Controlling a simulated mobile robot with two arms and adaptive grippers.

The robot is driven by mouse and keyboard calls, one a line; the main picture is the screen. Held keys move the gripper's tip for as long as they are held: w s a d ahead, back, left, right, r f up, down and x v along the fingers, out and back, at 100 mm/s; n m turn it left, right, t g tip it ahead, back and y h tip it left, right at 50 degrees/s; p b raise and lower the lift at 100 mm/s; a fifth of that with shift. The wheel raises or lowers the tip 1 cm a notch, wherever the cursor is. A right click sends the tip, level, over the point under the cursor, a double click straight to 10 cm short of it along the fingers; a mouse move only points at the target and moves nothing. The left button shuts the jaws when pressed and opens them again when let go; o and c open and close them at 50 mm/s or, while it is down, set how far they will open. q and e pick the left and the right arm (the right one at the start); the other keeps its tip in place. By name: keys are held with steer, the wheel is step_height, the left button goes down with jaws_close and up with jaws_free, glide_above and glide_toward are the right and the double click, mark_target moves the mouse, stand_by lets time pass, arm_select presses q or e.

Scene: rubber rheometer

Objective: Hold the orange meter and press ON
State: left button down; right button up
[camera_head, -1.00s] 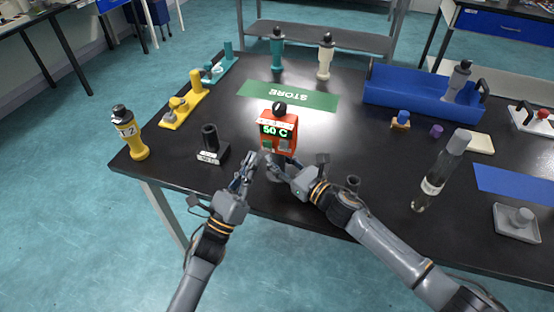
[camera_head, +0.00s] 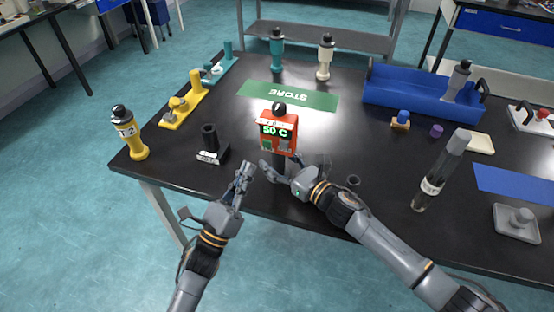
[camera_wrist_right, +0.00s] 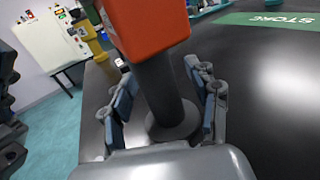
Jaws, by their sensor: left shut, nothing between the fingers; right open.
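The orange meter (camera_head: 278,135) stands upright on the black table, with a lit green display reading "50 C" and a black knob on top. Below the display are a green button (camera_head: 268,146) and a grey one. In the right wrist view its orange body (camera_wrist_right: 150,25) sits on a dark post (camera_wrist_right: 160,90) with a round base. My right gripper (camera_head: 281,170) is open, with its fingers on either side of the post; the right wrist view shows gaps beside the post (camera_wrist_right: 165,98). My left gripper (camera_head: 246,168) is shut and empty, left of the meter and lower than its buttons.
A black holder (camera_head: 209,150) and a yellow bottle (camera_head: 130,135) stand to the left. A clear cylinder (camera_head: 440,170) and a blue tray (camera_head: 415,95) are on the right. A green STORE mat (camera_head: 290,96) lies behind the meter.

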steer(key=v, duration=1.2)
steer(key=shift+s, duration=0.1)
